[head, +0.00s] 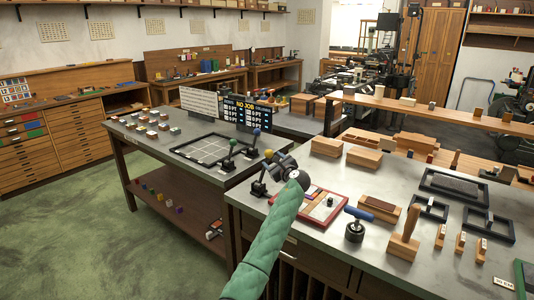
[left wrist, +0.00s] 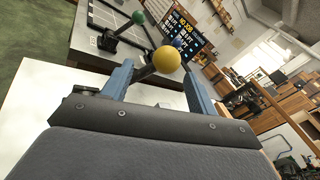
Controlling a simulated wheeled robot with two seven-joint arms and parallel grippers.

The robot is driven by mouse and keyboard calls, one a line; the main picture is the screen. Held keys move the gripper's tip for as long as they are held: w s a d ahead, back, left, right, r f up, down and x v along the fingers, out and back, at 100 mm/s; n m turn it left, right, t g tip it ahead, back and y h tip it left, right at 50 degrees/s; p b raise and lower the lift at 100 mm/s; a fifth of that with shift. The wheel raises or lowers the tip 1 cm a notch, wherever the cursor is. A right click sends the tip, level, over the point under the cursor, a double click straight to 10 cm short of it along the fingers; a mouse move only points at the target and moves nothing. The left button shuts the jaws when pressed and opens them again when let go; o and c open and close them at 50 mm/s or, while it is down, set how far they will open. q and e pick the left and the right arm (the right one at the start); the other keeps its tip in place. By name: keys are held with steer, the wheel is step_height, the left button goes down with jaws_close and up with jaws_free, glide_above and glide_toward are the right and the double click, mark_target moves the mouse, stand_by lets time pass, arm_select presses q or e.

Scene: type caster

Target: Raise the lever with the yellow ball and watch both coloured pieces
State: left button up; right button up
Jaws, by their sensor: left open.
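The yellow ball (head: 268,153) tops a dark lever near the left corner of the front bench. In the left wrist view the yellow ball (left wrist: 166,61) shows between the two blue fingers of my left gripper (left wrist: 158,72), with gaps on both sides. In the head view my left gripper (head: 277,161) is right by the ball and partly hides the lever. It is open. Small coloured pieces lie in a red-framed tray (head: 340,219) beside it and as several blocks (head: 152,127) on the further table. I cannot tell which two the task means. My right gripper is not in view.
A green-ball lever (head: 232,143) and a blue-ball lever (head: 256,132) stand close by, near a black frame (head: 180,151) and a dark sign (head: 240,110). A blue-handled tool (head: 355,228), wooden blocks (head: 327,146) and black frames (head: 488,222) occupy the bench to the right.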

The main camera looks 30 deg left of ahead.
mark_target(271, 155)
arm_select(q)
steer(key=m, duration=0.2)
steer(key=shift+w+d+r+m, duration=0.2)
steer(key=shift+r+m, duration=0.1)
steer(key=shift+m, duration=0.1)
steer(key=shift+w+a+m+t, duration=0.1)
steer(key=shift+m+t, duration=0.2)
steer(key=shift+m, duration=0.2)
steer(key=p+x, duration=0.2)
steer(key=x, duration=0.4)
steer(key=shift+x, duration=0.85)
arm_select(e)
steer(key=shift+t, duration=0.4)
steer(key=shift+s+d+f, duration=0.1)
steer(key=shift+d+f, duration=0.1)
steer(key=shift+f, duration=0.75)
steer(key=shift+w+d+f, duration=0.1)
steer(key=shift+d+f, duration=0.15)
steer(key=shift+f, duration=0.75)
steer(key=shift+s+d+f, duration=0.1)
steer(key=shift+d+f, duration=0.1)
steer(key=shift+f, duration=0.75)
arm_select(q)
steer(key=shift+f, duration=0.1)
jaws_close()
